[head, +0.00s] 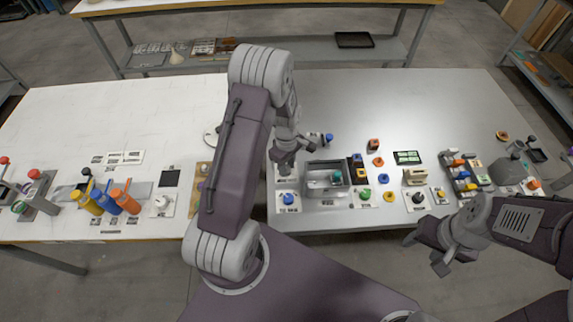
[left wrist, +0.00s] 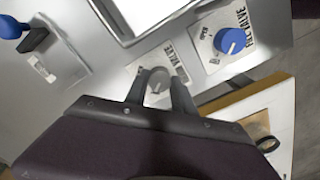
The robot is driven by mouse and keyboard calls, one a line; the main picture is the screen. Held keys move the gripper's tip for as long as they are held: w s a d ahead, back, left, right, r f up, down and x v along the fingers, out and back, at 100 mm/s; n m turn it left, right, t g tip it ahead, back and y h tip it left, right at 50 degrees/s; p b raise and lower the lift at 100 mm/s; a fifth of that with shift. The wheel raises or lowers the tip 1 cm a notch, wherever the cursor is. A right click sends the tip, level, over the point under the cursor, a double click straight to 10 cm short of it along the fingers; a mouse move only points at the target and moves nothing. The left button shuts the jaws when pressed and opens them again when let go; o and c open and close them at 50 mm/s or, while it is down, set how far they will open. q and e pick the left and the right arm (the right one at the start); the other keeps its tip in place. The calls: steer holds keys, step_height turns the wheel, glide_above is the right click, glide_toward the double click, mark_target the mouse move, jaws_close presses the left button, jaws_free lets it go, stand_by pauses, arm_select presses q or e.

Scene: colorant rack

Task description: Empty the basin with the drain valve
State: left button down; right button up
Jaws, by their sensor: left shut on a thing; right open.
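The grey basin (head: 345,192) stands on the grey table just right of my left gripper, and its rim (left wrist: 178,8) shows at the top of the left wrist view. A grey round knob (left wrist: 158,79) sits on a white plate whose label reads "VALVE"; the first word is covered. My left gripper (head: 285,163) points down there, with its fingers (left wrist: 157,90) shut on this knob. In the head view the gripper hides the knob. The blue fill valve knob (head: 287,198) sits nearer the front edge and also shows in the left wrist view (left wrist: 231,41). My right gripper (head: 428,250) is open and empty.
A blue-handled part (head: 328,137) stands behind the basin. Coloured buttons (head: 365,195) and a rack of colorants (head: 465,175) lie to the right. Blue and orange bottles (head: 105,197) stand on the white table at left. The rear of the grey table is clear.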

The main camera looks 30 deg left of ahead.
arm_select(q)
steer(key=shift+w+r+n, duration=0.1)
steer(key=shift+n, duration=0.8)
steer(key=c, duration=1.1)
jaws_free()
steer(key=shift+o, duration=0.2)
step_height(320, 180, up, 9)
